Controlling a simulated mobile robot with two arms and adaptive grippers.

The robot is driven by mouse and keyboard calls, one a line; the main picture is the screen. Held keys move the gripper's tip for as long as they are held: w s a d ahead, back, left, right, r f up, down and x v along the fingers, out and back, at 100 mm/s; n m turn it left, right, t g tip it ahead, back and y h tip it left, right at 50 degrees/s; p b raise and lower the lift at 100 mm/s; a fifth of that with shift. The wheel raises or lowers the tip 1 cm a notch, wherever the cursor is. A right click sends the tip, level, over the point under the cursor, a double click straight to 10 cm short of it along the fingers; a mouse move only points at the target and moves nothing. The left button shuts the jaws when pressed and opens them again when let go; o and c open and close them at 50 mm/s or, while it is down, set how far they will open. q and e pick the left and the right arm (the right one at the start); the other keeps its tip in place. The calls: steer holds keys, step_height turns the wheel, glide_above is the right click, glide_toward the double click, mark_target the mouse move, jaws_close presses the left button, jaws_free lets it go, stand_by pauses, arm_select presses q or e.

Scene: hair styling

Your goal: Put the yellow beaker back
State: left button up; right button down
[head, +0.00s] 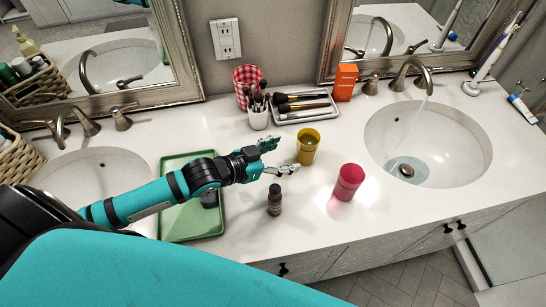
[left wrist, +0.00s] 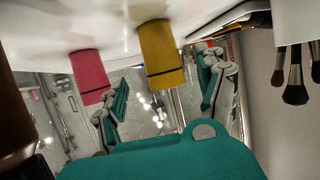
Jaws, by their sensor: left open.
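The yellow beaker (head: 307,147) stands upright on the white counter in the head view. My left gripper (head: 283,157) reaches in from the left, its fingers spread open and empty just left of the beaker. In the left wrist view, which shows the scene upside down, the yellow beaker (left wrist: 161,55) appears ahead between the open fingers of my left gripper (left wrist: 165,78). I cannot tell whether a fingertip touches it. My right gripper is not in view.
A pink cup (head: 345,182) and a small dark bottle (head: 275,200) stand nearby. A green tray (head: 190,228) lies under my left arm. Behind are a brush cup (head: 258,117), a metal brush tray (head: 302,117) and an orange box (head: 345,82). The right sink (head: 445,150) has running water.

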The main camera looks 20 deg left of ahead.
arm_select(q)
steer(key=shift+v, duration=1.45)
